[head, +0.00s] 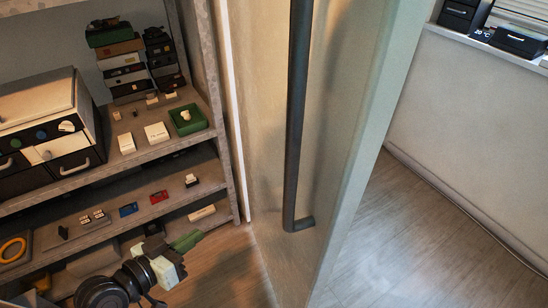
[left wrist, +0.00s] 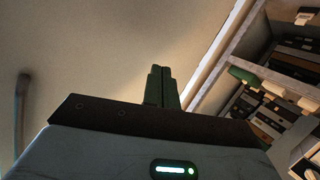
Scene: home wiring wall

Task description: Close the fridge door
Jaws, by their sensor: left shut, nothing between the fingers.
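The fridge door (head: 262,120) is a tall beige panel in the middle of the head view, with a long dark vertical handle (head: 299,120) toward its right side. Its thick pale free edge (head: 372,150) faces right, and the door appears to stand open; the fridge inside is hidden. My left gripper (head: 188,241) has green fingers and is low, left of the door and in front of the shelves. The fingers are shut and empty, apart from the handle. In the left wrist view the shut fingers (left wrist: 161,86) show against the door panel (left wrist: 90,50), with the handle (left wrist: 20,115) blurred at far left. My right gripper is out of view.
A grey shelf unit (head: 190,143) with boxes and small parts stands left of the door. A bright strip (head: 236,110) runs between them. Wood floor (head: 400,230) is clear at right, with a cable along the wall. Black boxes (head: 520,42) sit on a sill.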

